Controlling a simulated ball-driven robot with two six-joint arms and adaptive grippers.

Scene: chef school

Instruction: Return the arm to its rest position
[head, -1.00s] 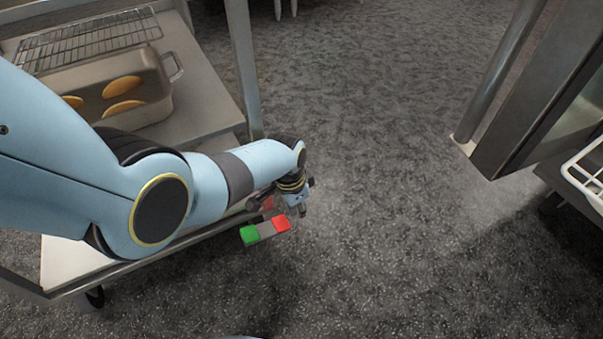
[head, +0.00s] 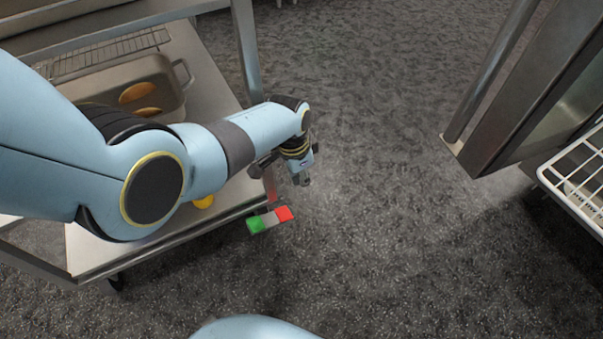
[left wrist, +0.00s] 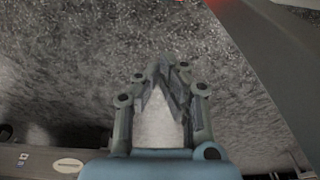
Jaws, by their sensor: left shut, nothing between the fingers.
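My left arm comes in from the left in the head view, bent over the metal cart. My left gripper (head: 302,179) hangs just past the cart's right edge, over the grey floor. In the left wrist view the gripper (left wrist: 165,65) is shut, its fingertips together, with nothing held and bare floor behind it. A rounded light-blue part of mine shows at the bottom edge of the head view. My right gripper is not in view.
The cart (head: 215,100) holds a pan (head: 172,110) with orange-yellow pieces and a wire rack (head: 110,52). A green, white and red block (head: 270,220) shows by its edge. A metal frame and white rack (head: 575,195) stand right. Floor between is clear.

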